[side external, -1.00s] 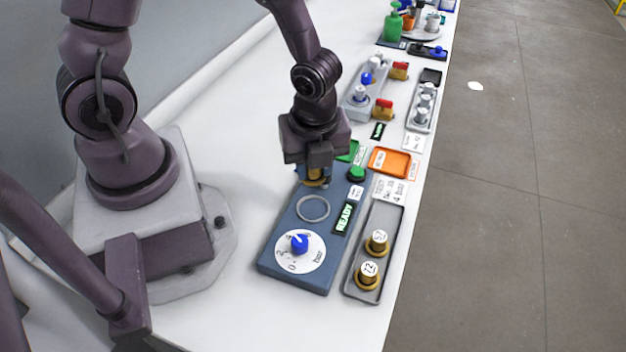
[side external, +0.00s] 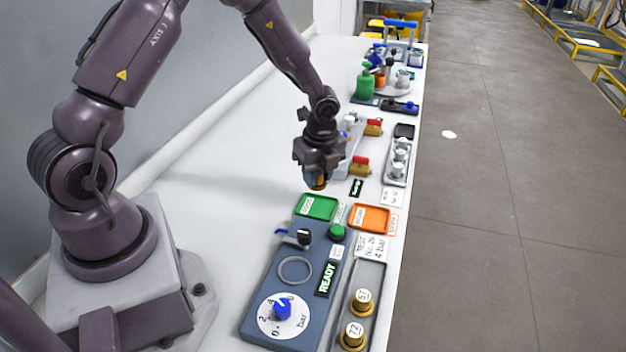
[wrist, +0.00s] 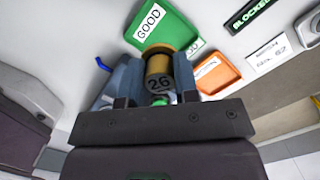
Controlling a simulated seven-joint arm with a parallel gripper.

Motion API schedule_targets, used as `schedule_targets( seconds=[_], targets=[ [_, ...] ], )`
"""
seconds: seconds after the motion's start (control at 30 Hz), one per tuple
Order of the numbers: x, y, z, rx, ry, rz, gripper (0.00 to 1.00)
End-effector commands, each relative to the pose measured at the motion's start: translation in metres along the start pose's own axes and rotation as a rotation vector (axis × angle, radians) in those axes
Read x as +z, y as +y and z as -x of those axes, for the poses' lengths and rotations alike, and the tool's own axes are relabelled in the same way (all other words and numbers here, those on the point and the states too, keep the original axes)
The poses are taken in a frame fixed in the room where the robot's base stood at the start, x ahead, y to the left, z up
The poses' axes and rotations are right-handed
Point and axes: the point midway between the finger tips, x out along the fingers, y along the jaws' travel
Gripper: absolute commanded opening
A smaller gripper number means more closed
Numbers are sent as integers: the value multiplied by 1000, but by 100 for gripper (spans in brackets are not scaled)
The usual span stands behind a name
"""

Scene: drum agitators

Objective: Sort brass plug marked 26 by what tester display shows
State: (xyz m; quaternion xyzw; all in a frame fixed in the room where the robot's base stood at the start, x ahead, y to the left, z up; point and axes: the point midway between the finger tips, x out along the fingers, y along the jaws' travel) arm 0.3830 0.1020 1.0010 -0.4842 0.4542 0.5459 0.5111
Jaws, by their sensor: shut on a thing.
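My gripper (side external: 316,180) is shut on the brass plug marked 26 (wrist: 159,74), which also shows as a small brass patch below the jaws in the side view. It holds the plug in the air near the far edge of the green tray (side external: 318,207). That tray carries a GOOD label in the wrist view (wrist: 151,21). An orange tray (side external: 370,218) lies to its right; its label is too small to read. The blue-grey tester (side external: 268,292) has a display (side external: 325,279) reading READY, an empty-looking ring (side external: 295,271) and a bar dial with a blue knob (side external: 283,311).
A grey tray (side external: 376,277) holds brass plugs marked 57 (side external: 362,299) and 72 (side external: 353,334). A card (side external: 375,246) reads No. 26, 4 bar. A green button (side external: 336,233) sits on the tester. Another display (wrist: 251,14) reads BLOCKED. Fixtures with red-handled brass valves (side external: 361,164) stand beyond.

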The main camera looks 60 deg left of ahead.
Motion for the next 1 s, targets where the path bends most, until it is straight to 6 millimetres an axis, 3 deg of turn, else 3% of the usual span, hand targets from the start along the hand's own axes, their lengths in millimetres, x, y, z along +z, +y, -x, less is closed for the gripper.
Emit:
schedule_targets(
  seconds=[0.5, 1.0],
  targets=[
    [-6, 0, -45, 0, 0, 0, 0],
    [-7, 0, -55, -2, 0, 2, 0]
  ],
)
